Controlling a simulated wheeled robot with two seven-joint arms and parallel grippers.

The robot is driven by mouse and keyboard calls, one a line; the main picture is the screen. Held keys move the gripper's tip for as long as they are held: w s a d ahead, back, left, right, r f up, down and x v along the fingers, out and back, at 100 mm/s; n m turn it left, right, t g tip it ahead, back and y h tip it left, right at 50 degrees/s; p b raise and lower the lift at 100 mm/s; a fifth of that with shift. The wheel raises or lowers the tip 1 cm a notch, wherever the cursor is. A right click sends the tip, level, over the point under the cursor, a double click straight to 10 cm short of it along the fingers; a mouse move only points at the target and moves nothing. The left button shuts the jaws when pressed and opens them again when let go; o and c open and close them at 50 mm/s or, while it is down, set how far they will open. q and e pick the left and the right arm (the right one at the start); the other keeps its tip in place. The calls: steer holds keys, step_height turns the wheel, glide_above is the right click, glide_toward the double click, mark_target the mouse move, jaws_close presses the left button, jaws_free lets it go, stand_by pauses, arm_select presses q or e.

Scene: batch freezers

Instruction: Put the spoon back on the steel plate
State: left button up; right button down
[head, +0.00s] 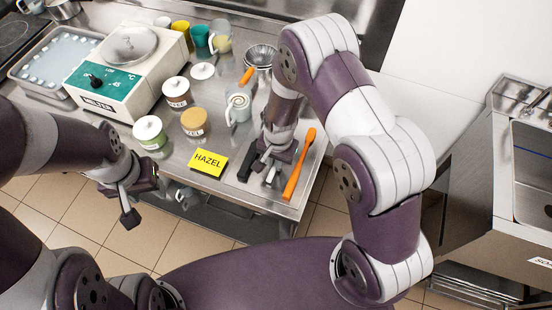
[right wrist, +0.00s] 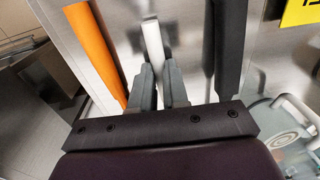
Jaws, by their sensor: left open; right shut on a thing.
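My right gripper (head: 271,165) is low over the front right of the steel bench, between a black handle and an orange one. In the right wrist view its fingers (right wrist: 159,82) are shut on a slim pale handle, which looks like the spoon (right wrist: 153,45). The spoon's other end is hidden, and I cannot tell whether it touches the surface. Bare steel (head: 262,196) shows around these tools; I cannot make out a separate plate edge. My left gripper (head: 130,192) is open and empty, in front of the bench's front edge.
The orange-handled tool (head: 299,166) and the black handle (head: 248,162) lie close on either side of my right gripper. A yellow HAZEL card (head: 209,163), several jars, a mug (head: 238,108) and a white melter (head: 120,75) stand to the left. A sink is far right.

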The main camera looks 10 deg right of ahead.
steer(key=shift+w+f, duration=0.1)
steer(key=shift+f, duration=0.15)
steer(key=shift+d, duration=0.1)
steer(key=shift+f, duration=0.1)
steer(key=c, duration=1.1)
jaws_free()
steer(key=shift+r, duration=0.3)
step_height(320, 180, up, 12)
steer(key=b, duration=0.2)
steer(key=s+d+r+n, duration=0.1)
steer(key=s+d+n, duration=0.1)
steer(key=s, duration=0.1)
steer(key=s+d+r+n, duration=0.2)
steer(key=s+d, duration=0.1)
steer(key=s, duration=0.1)
steer(key=s+d+r+n+t, duration=0.1)
steer(key=s+d+n, duration=0.1)
steer(key=s+n, duration=0.1)
steer(key=shift+s+d+r, duration=0.25)
steer(key=shift+s+r, duration=0.15)
steer(key=shift+s, duration=0.1)
